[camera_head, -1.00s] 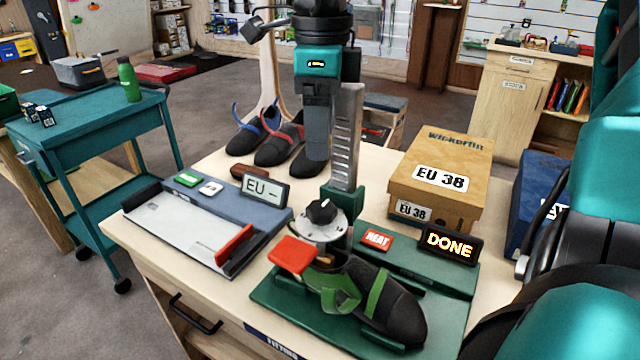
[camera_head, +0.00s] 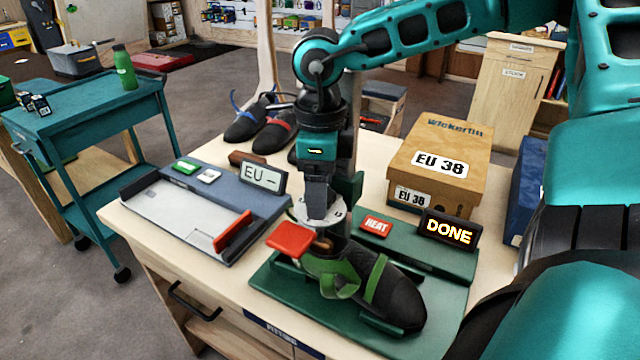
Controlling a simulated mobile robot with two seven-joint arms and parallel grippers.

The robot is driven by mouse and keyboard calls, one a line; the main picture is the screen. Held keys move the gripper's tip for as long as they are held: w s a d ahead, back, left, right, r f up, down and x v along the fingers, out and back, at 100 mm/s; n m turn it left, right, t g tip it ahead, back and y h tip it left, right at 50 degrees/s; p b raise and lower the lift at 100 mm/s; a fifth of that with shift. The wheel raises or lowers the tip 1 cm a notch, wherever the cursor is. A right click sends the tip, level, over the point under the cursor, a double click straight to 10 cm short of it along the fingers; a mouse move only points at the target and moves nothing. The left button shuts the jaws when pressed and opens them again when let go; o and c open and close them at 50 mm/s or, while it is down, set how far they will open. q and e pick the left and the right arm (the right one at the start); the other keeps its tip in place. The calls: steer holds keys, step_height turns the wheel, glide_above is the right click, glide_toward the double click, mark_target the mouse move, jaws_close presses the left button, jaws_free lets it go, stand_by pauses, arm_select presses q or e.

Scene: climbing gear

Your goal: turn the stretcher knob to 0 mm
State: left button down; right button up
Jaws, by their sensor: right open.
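The stretcher on the fitting bench has a pale round dial plate (camera_head: 334,212) with a black knob on top. The knob itself is hidden behind my right gripper, so its setting cannot be read. My right gripper (camera_head: 319,208) points straight down right at the knob, its fingertips at dial height. It is open; whether the fingers touch the knob cannot be told. A black shoe (camera_head: 398,296) with green straps sits on the green stretcher base (camera_head: 277,284), near a red block (camera_head: 289,238). The display (camera_head: 449,230) reads DONE. My left gripper is not in view.
A red HEAT button (camera_head: 375,226) sits just right of the dial. A foot measuring device (camera_head: 185,224) with an EU display (camera_head: 262,175) lies to the left. An EU 38 shoebox (camera_head: 437,160) stands behind right. More shoes (camera_head: 247,124) stand at the back.

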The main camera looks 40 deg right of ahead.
steer(key=shift+c, duration=0.3)
steer(key=c, duration=1)
